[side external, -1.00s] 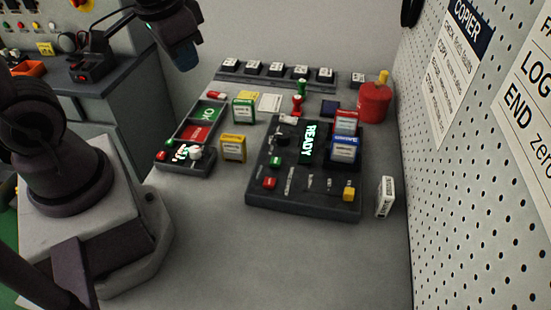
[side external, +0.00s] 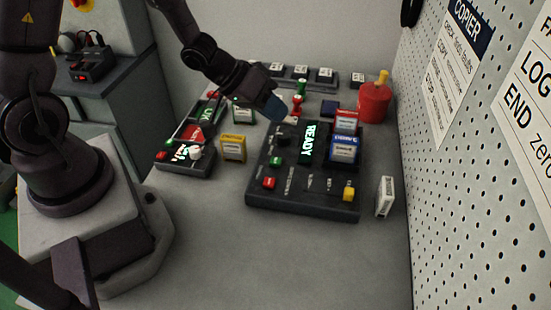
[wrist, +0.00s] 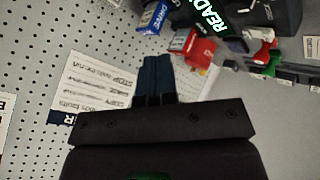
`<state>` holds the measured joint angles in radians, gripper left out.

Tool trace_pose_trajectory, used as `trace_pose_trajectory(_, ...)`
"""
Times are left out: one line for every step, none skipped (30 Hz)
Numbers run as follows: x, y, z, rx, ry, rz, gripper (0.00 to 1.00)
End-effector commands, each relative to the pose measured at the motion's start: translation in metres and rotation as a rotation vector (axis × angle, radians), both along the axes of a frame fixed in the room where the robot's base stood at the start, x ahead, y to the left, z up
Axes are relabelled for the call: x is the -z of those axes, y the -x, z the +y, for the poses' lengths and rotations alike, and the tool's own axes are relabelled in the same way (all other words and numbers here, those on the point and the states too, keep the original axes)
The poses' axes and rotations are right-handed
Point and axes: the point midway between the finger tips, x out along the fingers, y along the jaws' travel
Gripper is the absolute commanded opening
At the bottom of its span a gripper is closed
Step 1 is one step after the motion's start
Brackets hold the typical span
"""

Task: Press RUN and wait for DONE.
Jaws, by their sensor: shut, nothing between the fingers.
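The dark console (side external: 300,202) stands on the bench with a lit display (side external: 309,142) reading READY. Its left side carries a green button (side external: 276,160) and a red button (side external: 269,182); a yellow one (side external: 348,194) is at its front right. The small button labels are too blurred to read, so I cannot tell which is RUN. Red and blue cartridges (side external: 344,149) stand upright in the console. My gripper (side external: 276,110) is shut and empty, above the console's back left corner and apart from the buttons. Its closed fingers (wrist: 158,78) also show in the wrist view, with the display (wrist: 210,20) beyond.
A smaller panel (side external: 185,160) with lit screens lies to the left, with a yellow cartridge (side external: 233,148) between. A red can (side external: 374,103) stands behind right, a white cartridge (side external: 385,197) at the right. A pegboard wall (side external: 470,190) bounds the right. The front bench is clear.

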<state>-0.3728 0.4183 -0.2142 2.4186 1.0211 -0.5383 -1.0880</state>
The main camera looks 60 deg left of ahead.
Motion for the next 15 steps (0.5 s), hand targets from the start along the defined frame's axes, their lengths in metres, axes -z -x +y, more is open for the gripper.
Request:
trace_pose_trajectory(0.0, 0.0, 0.0, -0.005, 0.003, 0.003, 0.0)
trace_pose_trajectory(0.0, 0.0, 0.0, -0.007, 0.003, 0.004, 0.0)
trace_pose_trajectory(0.0, 0.0, 0.0, -0.007, 0.004, 0.004, 0.0)
trace_pose_trajectory(0.0, 0.0, 0.0, -0.008, 0.003, 0.005, 0.0)
trace_pose_trajectory(0.0, 0.0, 0.0, -0.007, 0.002, 0.004, 0.0)
trace_pose_trajectory(0.0, 0.0, 0.001, -0.008, 0.002, 0.004, 0.0)
trace_pose_trajectory(0.0, 0.0, 0.001, -0.008, 0.002, 0.004, 0.0)
trace_pose_trajectory(0.0, 0.0, 0.001, -0.008, 0.002, 0.004, 0.0)
trace_pose_trajectory(0.0, 0.0, 0.001, -0.008, 0.002, 0.004, 0.0)
trace_pose_trajectory(0.001, 0.0, 0.001, -0.008, 0.002, 0.004, 0.0)
trace_pose_trajectory(0.001, 0.0, 0.001, -0.008, 0.002, 0.006, 0.0)
trace_pose_trajectory(0.003, 0.0, 0.0, -0.008, 0.003, 0.006, 0.0)
trace_pose_trajectory(0.005, 0.0, 0.0, -0.009, 0.003, 0.007, 0.0)
trace_pose_trajectory(0.007, 0.0, 0.0, -0.008, 0.004, 0.008, 0.0)
trace_pose_trajectory(0.011, 0.0, 0.0, -0.008, 0.005, 0.009, 0.0)
